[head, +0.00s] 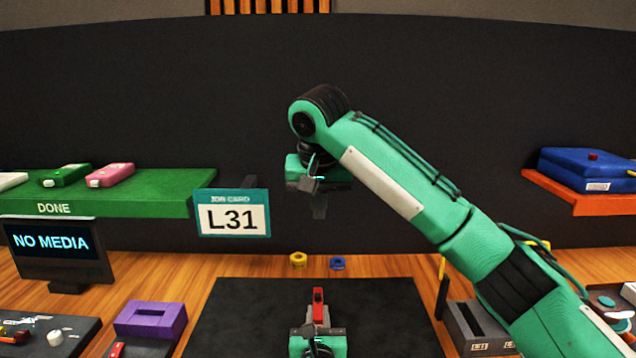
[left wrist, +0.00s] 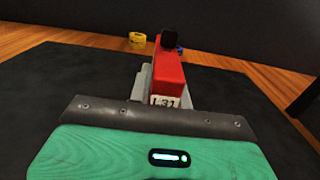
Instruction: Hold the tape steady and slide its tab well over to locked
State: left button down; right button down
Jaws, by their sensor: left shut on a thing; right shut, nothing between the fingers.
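The red tape (head: 319,296) stands up from my left gripper (head: 318,322) over the black mat. It also shows in the left wrist view (left wrist: 169,76), with a small white L31 label facing the camera. My left gripper is shut on its near part. A dark block (left wrist: 168,41) shows at the tape's far top end; I cannot tell whether it is part of the tape. The tab and its position cannot be made out. My right gripper (head: 319,207) is shut and empty, above and apart from the tape, pointing down.
A black mat (head: 240,310) lies in the middle. Yellow (head: 298,259) and blue (head: 338,264) rings lie behind it. A job card (head: 231,213) reads L31; a screen (head: 52,243) reads NO MEDIA. A purple slotted box (head: 150,319) stands left, a grey slotted box (head: 476,328) right.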

dwell(0.3)
pick_arm(q)
jog(key=c, duration=1.2)
grip_release()
jog(key=shift+s, duration=0.1)
jog(key=s, duration=1.2)
jog(key=shift+w, duration=0.1)
jog(key=o, duration=0.3)
